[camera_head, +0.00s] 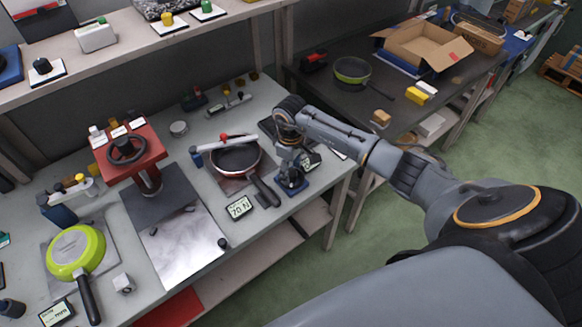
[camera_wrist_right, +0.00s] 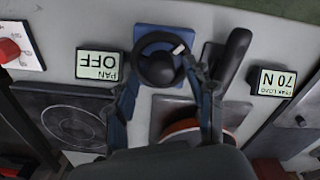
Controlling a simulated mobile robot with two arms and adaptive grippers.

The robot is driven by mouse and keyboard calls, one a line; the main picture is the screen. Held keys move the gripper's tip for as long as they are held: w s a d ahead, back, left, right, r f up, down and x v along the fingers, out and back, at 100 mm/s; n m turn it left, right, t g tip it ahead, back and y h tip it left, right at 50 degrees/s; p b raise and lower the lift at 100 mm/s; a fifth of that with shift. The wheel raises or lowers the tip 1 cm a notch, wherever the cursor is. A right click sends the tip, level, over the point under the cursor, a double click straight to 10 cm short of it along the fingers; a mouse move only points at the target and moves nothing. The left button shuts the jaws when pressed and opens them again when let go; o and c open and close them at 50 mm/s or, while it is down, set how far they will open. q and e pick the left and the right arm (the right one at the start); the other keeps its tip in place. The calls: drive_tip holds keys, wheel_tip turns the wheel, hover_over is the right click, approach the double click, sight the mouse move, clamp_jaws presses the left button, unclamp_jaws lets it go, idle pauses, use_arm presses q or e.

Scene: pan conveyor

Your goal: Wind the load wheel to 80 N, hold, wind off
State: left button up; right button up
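The load wheel (camera_wrist_right: 158,62) is a small black handwheel with a pale mark on its rim, on a blue base. The base (camera_head: 291,186) shows in the head view under my right gripper (camera_head: 290,170), which hides most of the wheel. In the right wrist view the two fingers of my right gripper (camera_wrist_right: 161,66) close in on opposite sides of the wheel's rim and appear to touch it. My left gripper is out of view.
A red pan (camera_head: 236,158) sits beside the wheel, its black handle (camera_head: 265,193) pointing toward the bench front. Another display (camera_wrist_right: 103,66) reads PAN OFF. A red stand with a larger black wheel (camera_head: 127,149) and a green pan (camera_head: 76,252) are farther left.

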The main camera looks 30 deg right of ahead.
sight(291, 172)
drive_tip(key=shift+r, duration=0.1)
wheel_tip(291, 172, up, 12)
idle(0.5)
drive_tip(key=shift+a, duration=0.15)
